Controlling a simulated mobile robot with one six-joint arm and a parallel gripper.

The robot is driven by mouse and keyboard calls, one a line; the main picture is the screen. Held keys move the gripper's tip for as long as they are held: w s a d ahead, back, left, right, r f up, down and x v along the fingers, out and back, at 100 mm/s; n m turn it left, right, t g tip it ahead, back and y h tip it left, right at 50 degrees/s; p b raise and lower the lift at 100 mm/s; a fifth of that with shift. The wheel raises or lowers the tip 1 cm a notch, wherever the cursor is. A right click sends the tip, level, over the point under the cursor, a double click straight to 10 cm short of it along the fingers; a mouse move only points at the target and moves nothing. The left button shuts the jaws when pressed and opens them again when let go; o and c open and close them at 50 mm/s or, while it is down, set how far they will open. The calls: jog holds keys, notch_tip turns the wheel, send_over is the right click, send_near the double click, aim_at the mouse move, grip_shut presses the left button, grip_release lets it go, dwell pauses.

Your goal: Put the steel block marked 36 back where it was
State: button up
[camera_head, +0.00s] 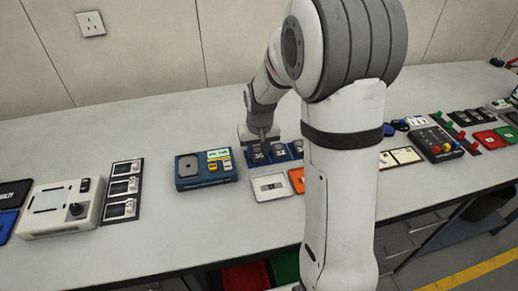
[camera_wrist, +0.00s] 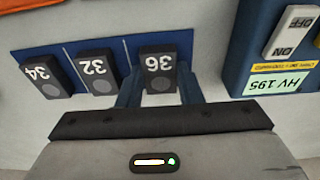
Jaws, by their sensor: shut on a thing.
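The dark steel block marked 36 (camera_wrist: 158,66) is between the two fingers of my gripper (camera_wrist: 159,88), which is shut on it. The block is over the end section of a blue mat (camera_wrist: 112,48), beside the white dividing line. I cannot tell whether it touches the mat. The blocks marked 32 (camera_wrist: 97,70) and 34 (camera_wrist: 46,75) stand in the other sections of the mat. In the head view my gripper (camera_head: 259,142) reaches down at the block marked 36 (camera_head: 258,156), with the block marked 32 (camera_head: 281,153) to its right.
A blue device (camera_wrist: 262,55) labelled HV 195 stands close to the mat; in the head view it is a blue box (camera_head: 205,181) left of my gripper. White (camera_head: 270,194) and orange trays lie in front of the mat. My arm hides part of the bench.

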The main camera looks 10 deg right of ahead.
aim_at(260, 158)
jog(key=shift+f, duration=0.15)
jog(key=o, duration=1.2)
jog(key=shift+c, duration=0.2)
notch_tip(260, 158, up, 12)
jog(key=s, duration=2.2)
jog(key=shift+s+d+t, duration=0.2)
jog(key=shift+d+t, duration=0.05)
jog(key=shift+t, duration=0.05)
